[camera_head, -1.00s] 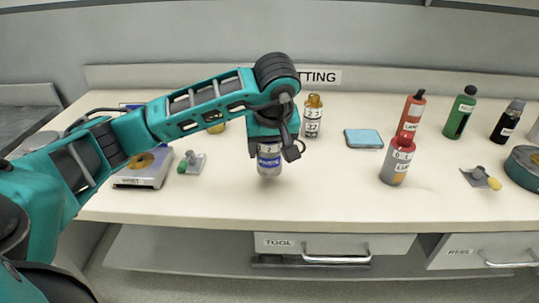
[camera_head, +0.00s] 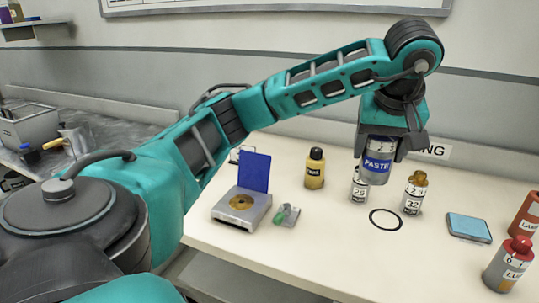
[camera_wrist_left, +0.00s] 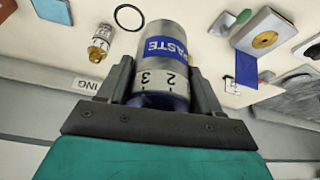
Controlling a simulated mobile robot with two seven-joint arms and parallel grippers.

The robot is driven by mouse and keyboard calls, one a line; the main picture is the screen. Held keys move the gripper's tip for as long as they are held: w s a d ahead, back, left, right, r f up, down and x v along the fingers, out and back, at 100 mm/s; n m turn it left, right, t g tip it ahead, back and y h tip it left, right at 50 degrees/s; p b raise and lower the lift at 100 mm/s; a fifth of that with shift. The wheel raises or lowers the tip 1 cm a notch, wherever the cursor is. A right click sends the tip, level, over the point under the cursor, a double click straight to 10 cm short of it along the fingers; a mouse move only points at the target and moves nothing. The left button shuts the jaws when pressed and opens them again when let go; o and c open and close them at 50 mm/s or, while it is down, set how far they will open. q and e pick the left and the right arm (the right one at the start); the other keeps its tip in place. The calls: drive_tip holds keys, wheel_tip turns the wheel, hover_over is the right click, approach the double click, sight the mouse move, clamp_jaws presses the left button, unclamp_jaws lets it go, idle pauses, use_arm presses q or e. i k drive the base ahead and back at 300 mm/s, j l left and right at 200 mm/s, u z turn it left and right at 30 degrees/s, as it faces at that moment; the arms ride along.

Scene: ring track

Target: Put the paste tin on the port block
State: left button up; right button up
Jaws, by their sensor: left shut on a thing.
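The paste tin (camera_head: 377,168) is a silver can with a blue PASTE label and a numbered band. My left gripper (camera_head: 380,150) is shut on it and holds it above the table, with the gripper pointing down. The tin also fills the middle of the left wrist view (camera_wrist_left: 160,62), between the two fingers. A grey block (camera_head: 242,206) with a gold disc on top stands to the left on the table, with an upright blue panel (camera_head: 254,172) at its back. It carries no readable name. The tin is apart from it. My right gripper is not in view.
A black ring mark (camera_head: 386,219) lies on the table. Near the tin stand a yellow bottle (camera_head: 314,169), a numbered bottle (camera_head: 358,188) and an orange bottle (camera_head: 414,193). A small green-knobbed piece (camera_head: 286,215) sits beside the block. A blue pad (camera_head: 468,227) lies right.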

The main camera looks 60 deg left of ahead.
sight(241, 203)
drive_tip(key=k+j, duration=0.1)
drive_tip(key=j, duration=0.2)
drive_tip(key=k+j, duration=0.15)
drive_tip(key=j, duration=0.2)
drive_tip(key=k+j, duration=0.1)
drive_tip(key=j, duration=0.2)
drive_tip(key=k+j, duration=0.15)
drive_tip(key=j, duration=0.2)
